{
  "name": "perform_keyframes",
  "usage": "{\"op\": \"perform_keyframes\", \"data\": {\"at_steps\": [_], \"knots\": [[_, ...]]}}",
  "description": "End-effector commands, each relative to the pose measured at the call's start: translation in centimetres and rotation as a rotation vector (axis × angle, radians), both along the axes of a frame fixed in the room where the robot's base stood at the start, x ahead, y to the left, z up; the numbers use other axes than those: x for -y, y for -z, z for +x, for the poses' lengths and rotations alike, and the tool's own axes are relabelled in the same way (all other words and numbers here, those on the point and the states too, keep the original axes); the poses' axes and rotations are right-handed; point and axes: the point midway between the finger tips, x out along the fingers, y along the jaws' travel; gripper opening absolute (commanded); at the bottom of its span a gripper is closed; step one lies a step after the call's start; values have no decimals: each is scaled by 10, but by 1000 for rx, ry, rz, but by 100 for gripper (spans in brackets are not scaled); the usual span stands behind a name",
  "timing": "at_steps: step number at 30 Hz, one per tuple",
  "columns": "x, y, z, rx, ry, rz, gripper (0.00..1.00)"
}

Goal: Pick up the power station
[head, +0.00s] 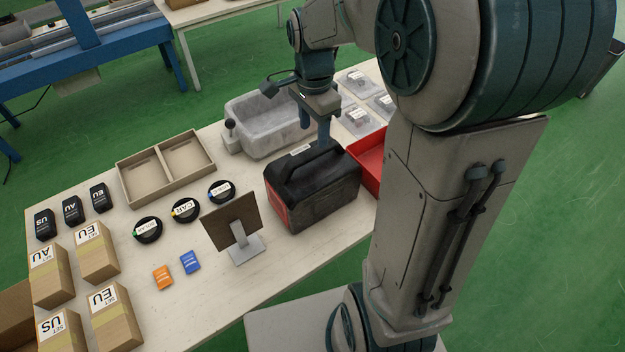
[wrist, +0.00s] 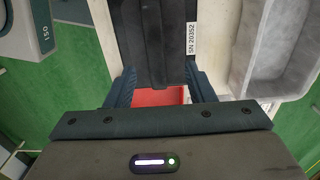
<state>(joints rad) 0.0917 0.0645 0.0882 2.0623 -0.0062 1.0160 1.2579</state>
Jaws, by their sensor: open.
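The power station (head: 318,198) is a black box with a red front edge and a raised top handle. It stands upright on the table (head: 290,255). My gripper (head: 323,138) is above its far end, pointing down, with a finger close to the handle. In the wrist view, the power station's dark top (wrist: 150,40) with an "SN 20352" label fills the upper middle. My gripper's two fingers (wrist: 160,88) are spread apart, one at each side of this dark part. Contact cannot be told. My arm hides part of the table at right.
A red tray (head: 368,160) is just right of the power station. A grey basin (head: 262,138) stands behind it. A tilted display on a stand (head: 232,222) is close at left. Cable coils (head: 185,210), a divided wooden tray (head: 165,168) and boxes (head: 97,252) lie farther left.

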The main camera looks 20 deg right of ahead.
Motion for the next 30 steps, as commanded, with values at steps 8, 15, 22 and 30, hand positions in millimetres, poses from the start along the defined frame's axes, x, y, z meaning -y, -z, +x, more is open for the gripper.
{"op": "perform_keyframes", "data": {"at_steps": [8, 15, 22, 30], "knots": [[0, 29, -1, 0, -1, 0, 49], [-3, 58, -8, -4, -2, 0, 49], [-3, 80, -7, 0, -2, -1, 49], [-2, 80, -7, 1, -2, -1, 30]]}}
